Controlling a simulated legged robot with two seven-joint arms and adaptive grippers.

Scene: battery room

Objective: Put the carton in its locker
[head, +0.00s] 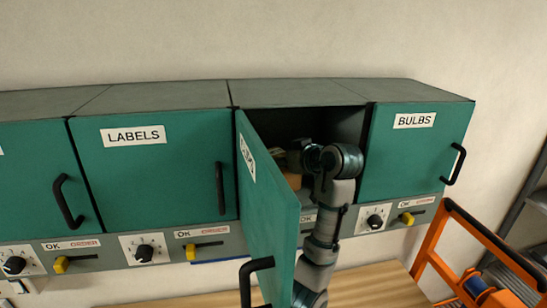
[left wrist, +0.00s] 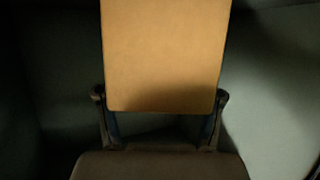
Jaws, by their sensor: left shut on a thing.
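The carton (left wrist: 165,55), a plain tan box, fills the upper middle of the left wrist view. My left gripper (left wrist: 160,100) is shut on it, one finger at each side. In the head view my left arm reaches up from below into the open locker (head: 350,122), its wrist turned to the left. A tan patch of the carton (head: 293,181) shows below the wrist, just behind the open door (head: 265,215). The gripper's fingers and most of the carton are hidden there. The door's label is too slanted to read surely. My right gripper is not in view.
Shut teal lockers marked LABELS (head: 150,170) and BULBS (head: 410,155) flank the open one. Below runs a grey strip with knobs and yellow levers (head: 190,251). The open door juts out left of my arm. An orange frame (head: 470,250) stands at the right.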

